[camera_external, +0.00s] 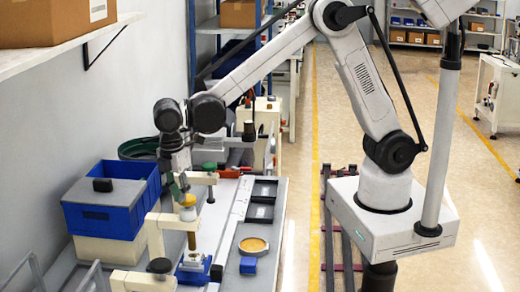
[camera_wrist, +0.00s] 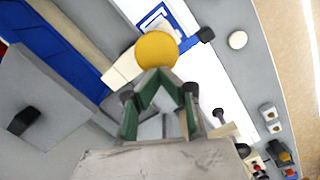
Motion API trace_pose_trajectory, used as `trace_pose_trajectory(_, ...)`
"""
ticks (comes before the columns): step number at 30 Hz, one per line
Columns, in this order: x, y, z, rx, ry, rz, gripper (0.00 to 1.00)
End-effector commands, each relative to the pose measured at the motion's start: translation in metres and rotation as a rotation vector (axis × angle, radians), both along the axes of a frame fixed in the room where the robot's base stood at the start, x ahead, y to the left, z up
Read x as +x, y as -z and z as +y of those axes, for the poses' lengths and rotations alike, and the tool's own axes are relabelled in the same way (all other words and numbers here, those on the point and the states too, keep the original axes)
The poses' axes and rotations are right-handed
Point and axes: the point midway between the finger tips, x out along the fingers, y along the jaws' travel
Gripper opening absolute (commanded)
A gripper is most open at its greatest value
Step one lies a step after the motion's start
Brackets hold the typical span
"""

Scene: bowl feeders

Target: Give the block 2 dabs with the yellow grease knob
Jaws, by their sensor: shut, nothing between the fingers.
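The yellow grease knob (camera_external: 187,201) is upright in the external view, with a pale collar and a brown-gold stem below it. Its round yellow top (camera_wrist: 156,50) shows just beyond my fingertips in the wrist view. My gripper (camera_external: 180,191) points down at the knob top, with its green fingers (camera_wrist: 158,75) drawn together and nothing between them. I cannot tell whether the tips touch the knob. Under the stem is a blue-and-white piece (camera_external: 193,268), possibly a fixture. A small blue block (camera_external: 248,265) lies to its right; which one is the task's block is unclear.
A round dish with an orange-yellow surface (camera_external: 253,246) lies just behind the small blue block. Cream bracket posts (camera_external: 154,238) stand close beside the knob. A blue bin (camera_external: 108,212) is at the left. Dark trays (camera_external: 262,200) lie along the bench's right side.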

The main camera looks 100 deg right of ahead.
Motion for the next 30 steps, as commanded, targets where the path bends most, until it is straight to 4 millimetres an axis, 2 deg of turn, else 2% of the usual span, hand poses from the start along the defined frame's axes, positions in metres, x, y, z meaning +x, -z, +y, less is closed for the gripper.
trace_pose_trajectory(10,0.004,-0.002,0.003,0.000,0.000,0.000,0.00)
trace_pose_trajectory(14,0.004,-0.010,0.004,0.000,0.000,0.000,0.00)
trace_pose_trajectory(30,0.011,-0.104,0.010,0.000,0.000,0.000,0.00)
